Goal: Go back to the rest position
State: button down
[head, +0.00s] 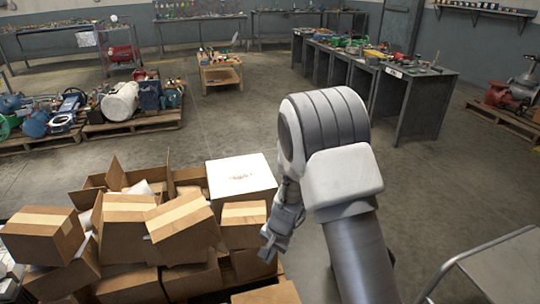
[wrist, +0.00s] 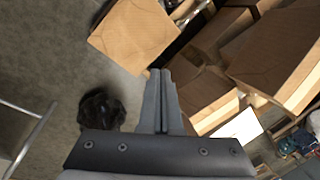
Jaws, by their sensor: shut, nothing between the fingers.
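My gripper (head: 268,250) hangs from my arm beside the right side of a heap of cardboard boxes. In the wrist view my gripper (wrist: 161,74) shows its two fingers pressed together, with nothing between them. A taped cardboard box (head: 182,226) lies tilted near the top of the heap. A white-topped box (head: 240,174) stands behind it, close to my arm. In the wrist view a brown box (wrist: 132,36) lies just beyond the fingertips. Contact between gripper and boxes cannot be told.
Workbenches with tools (head: 425,100) stand at the back right. A pallet (head: 132,125) with parts is at the left. A low wooden table (head: 220,76) stands farther back. A grey metal cart (head: 490,272) is at the lower right. The middle floor is clear.

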notch_tip(320, 180, up, 14)
jog(key=s+d+n+t, duration=0.1)
jog(key=s+d+n, duration=0.1)
jog(key=s+d+r+n+t+h, duration=0.1)
jog(key=s+d+r+n+t, duration=0.1)
jog(key=s+d+r, duration=0.6)
jog(key=s+d+r+n+t+h, duration=0.15)
jog(key=s+d+r, duration=0.25)
jog(key=s+r, duration=0.8)
notch_tip(320, 180, up, 18)
jog(key=s+p, duration=0.1)
jog(key=p, duration=1.8)
jog(key=shift+s+d+n, duration=0.15)
jog(key=shift+d+n, duration=0.05)
jog(key=shift+n, duration=0.25)
jog(key=shift+s+f, duration=0.1)
